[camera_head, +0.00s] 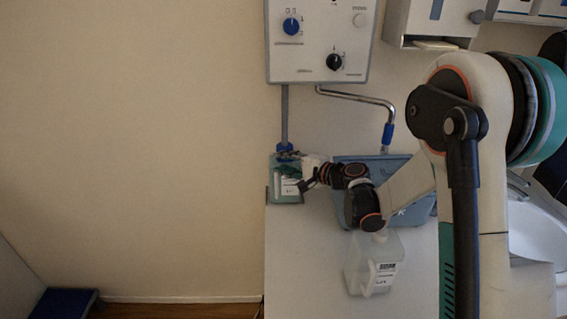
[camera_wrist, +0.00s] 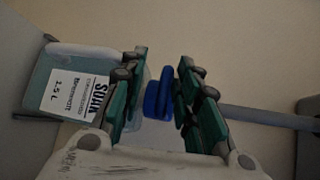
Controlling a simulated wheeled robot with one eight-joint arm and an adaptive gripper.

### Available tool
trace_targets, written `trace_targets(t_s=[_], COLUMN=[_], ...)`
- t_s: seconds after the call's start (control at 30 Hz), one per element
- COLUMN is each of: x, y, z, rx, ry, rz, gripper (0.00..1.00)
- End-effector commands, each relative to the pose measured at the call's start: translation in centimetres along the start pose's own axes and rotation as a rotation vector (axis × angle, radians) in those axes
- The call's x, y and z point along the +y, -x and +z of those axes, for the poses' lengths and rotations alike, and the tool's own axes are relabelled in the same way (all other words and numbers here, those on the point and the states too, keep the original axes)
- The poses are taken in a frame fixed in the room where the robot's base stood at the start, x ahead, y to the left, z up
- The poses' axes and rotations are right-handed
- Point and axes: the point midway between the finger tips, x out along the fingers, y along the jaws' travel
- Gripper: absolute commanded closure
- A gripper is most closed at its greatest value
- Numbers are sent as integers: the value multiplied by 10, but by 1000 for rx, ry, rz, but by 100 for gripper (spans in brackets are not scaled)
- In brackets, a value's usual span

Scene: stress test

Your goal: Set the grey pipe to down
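The grey pipe (camera_head: 284,110) hangs straight down from the left underside of the wall box and ends in a blue tip (camera_head: 284,147). In the wrist view the grey pipe (camera_wrist: 262,117) runs in from the right behind the fingers, and its blue end (camera_wrist: 158,102) shows between them. My gripper (camera_head: 288,157) is at the blue end in the head view. In the wrist view my gripper (camera_wrist: 163,57) has its green fingers apart. A gap shows at the left finger; contact on the right is unclear.
A labelled soak container (camera_head: 287,190) stands just below my gripper. A blue tray (camera_head: 345,166) and a clear labelled container (camera_head: 355,265) stand to the right. A chrome pipe (camera_head: 350,96) with a blue end hangs beside the grey one. The wall box (camera_head: 320,60) is above.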

Motion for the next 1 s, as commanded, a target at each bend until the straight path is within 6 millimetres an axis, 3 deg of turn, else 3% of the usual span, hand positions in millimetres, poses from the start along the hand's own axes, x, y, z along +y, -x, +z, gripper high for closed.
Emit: trace_targets(t_s=[0.53,0.7,1.0], x=[0,0,0], y=[99,112,114], z=[-1,0,0], rx=[3,1,0], ry=[-1,0,0], rz=[-1,-1,0], gripper=[71,71,71])
